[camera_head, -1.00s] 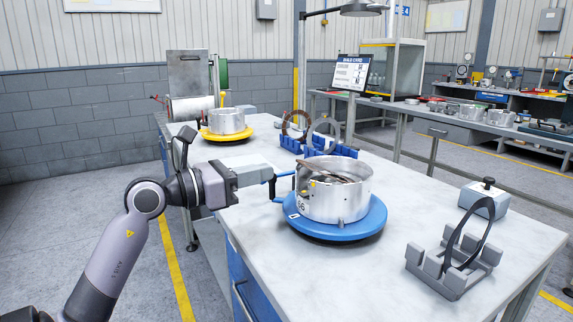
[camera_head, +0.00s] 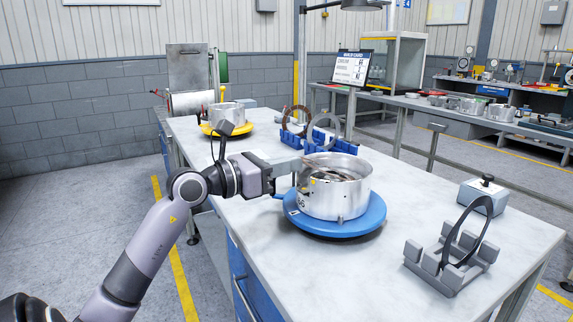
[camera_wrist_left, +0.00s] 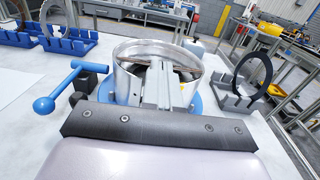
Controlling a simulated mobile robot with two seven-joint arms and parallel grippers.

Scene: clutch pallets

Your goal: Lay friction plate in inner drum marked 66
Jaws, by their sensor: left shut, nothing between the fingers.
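The metal inner drum (camera_head: 335,198) stands on a blue turntable (camera_head: 345,229), with a partly visible number on its front left. It also shows in the wrist view (camera_wrist_left: 128,78). A dark brownish plate (camera_head: 338,175) lies inside the drum; its edge shows in the wrist view (camera_wrist_left: 187,75), apparently tilted. My left gripper (camera_head: 309,163) is shut and empty, its fingers reaching over the drum's near-left rim. In the wrist view the closed fingers (camera_wrist_left: 160,82) hide part of the plate. I cannot tell whether they touch it. My right gripper is not in view.
A blue handle (camera_wrist_left: 62,92) stands close beside my gripper. Blue racks (camera_head: 318,146) hold a brown ring (camera_head: 286,121) and a grey ring. A grey stand (camera_head: 436,272) holds a black ring (camera_head: 459,232). Another drum sits on a yellow turntable (camera_head: 207,130). The table's front is clear.

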